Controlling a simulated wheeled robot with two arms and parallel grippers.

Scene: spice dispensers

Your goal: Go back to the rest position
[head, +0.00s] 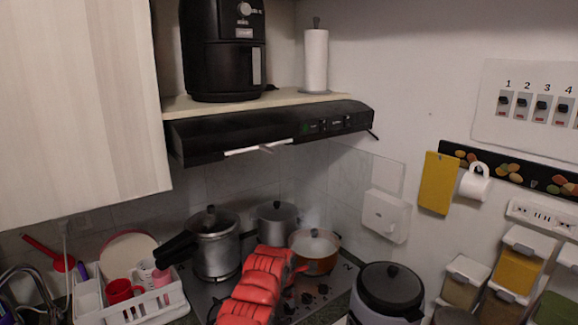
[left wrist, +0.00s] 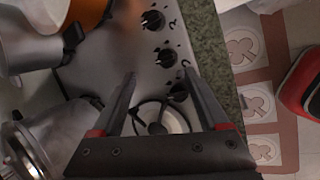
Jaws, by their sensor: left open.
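A red-padded arm, which looks like my left one, reaches up from the bottom middle of the head view over the stove. Its gripper is not clearly visible there. In the left wrist view my left gripper (left wrist: 160,80) is open, with nothing between its fingers, above the stove (left wrist: 105,75) near its knobs and a burner. My right gripper is in neither view. The spice dispensers (head: 519,261) stand at the lower right of the head view, apart from the red arm.
A pressure cooker (head: 214,246), grey pot (head: 277,222) and orange pot (head: 314,252) stand close around the arm. A black range hood (head: 270,131) hangs above. A dish rack (head: 130,311) is left; a dark-lidded cooker (head: 388,290) is right.

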